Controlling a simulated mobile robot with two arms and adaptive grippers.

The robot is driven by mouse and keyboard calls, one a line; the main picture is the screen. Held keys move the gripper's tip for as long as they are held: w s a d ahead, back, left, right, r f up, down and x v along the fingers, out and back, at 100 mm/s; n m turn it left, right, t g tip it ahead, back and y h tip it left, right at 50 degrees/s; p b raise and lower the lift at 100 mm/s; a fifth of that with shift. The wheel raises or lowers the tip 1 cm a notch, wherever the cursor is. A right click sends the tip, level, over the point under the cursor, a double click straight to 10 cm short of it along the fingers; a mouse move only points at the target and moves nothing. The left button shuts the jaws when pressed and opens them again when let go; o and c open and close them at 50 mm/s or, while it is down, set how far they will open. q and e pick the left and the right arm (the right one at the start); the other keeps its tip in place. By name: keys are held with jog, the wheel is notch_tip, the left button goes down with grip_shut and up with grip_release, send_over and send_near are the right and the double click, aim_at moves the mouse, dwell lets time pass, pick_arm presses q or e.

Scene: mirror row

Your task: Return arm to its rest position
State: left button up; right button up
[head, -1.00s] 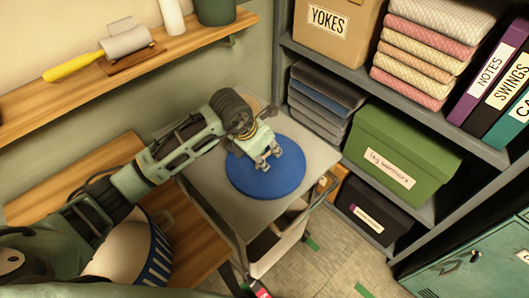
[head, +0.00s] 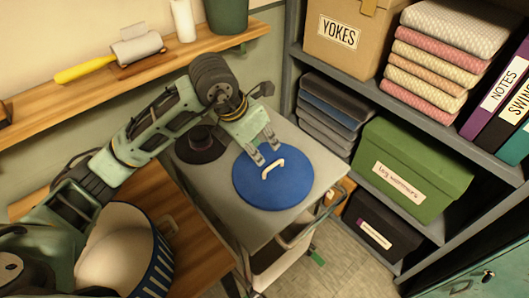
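My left arm comes in from the left, and its gripper (head: 269,156) hangs over the far edge of a round blue lid (head: 270,190). The fingers are parted with nothing between them. The lid lies flat on a grey cart top (head: 318,160), and its cream handle (head: 273,168) shows just in front of the fingertips. Whether the fingertips touch the lid I cannot tell. My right gripper is not in view.
A dark round object (head: 200,145) sits behind the lid on the cart. A white and blue striped pot (head: 118,250) stands on the wooden bench (head: 200,235). A lint roller (head: 110,60) lies on the wall shelf. Shelving with a green box (head: 412,168) closes off the right.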

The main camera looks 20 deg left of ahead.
pick_arm(q)
jog(key=shift+s+a+r, duration=0.1)
jog(key=shift+r, duration=0.2)
